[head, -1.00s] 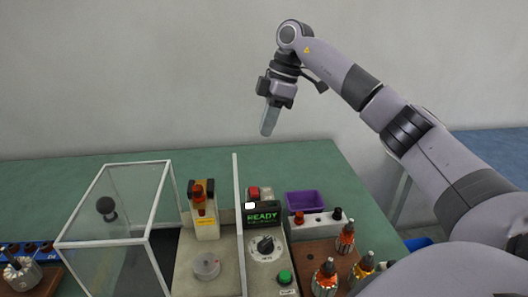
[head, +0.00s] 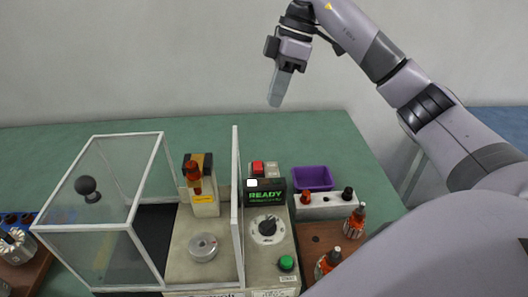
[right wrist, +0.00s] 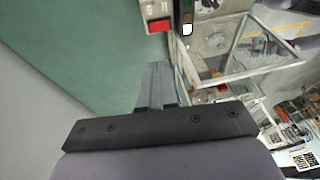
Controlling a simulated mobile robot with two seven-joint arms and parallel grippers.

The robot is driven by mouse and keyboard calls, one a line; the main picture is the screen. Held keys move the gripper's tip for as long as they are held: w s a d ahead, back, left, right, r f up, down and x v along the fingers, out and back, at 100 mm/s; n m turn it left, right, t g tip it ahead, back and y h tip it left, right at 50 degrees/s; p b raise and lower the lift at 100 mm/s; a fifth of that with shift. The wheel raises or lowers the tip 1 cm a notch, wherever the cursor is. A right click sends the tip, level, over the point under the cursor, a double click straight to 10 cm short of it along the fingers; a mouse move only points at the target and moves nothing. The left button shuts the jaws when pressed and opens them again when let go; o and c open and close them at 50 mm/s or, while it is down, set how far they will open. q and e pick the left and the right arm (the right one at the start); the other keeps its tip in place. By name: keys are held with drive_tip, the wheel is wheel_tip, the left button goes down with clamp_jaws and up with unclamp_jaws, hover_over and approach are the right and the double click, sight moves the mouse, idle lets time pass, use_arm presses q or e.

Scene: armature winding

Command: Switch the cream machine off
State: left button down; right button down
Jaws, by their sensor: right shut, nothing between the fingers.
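The cream machine (head: 262,240) stands on the green table. Behind the display a grey box carries a red switch (head: 258,167); the red switch also shows in the right wrist view (right wrist: 159,26), ahead of the fingers. My right gripper (head: 274,104) is shut and empty, pointing down, high above and behind the red switch. My left gripper is not in view.
A clear guard box (head: 98,190) with a black knob stands open-sided at the left. A thin upright panel (head: 236,200) divides the machine top. The table behind is clear.

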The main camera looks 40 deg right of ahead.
drive_tip(key=shift+f, duration=0.1)
drive_tip(key=b, duration=0.1)
approach(259, 168)
drive_tip(key=x, duration=0.5)
drive_tip(key=shift+w, duration=0.2)
drive_tip(key=shift+s+a+f, duration=0.2)
drive_tip(key=shift+f, duration=0.35)
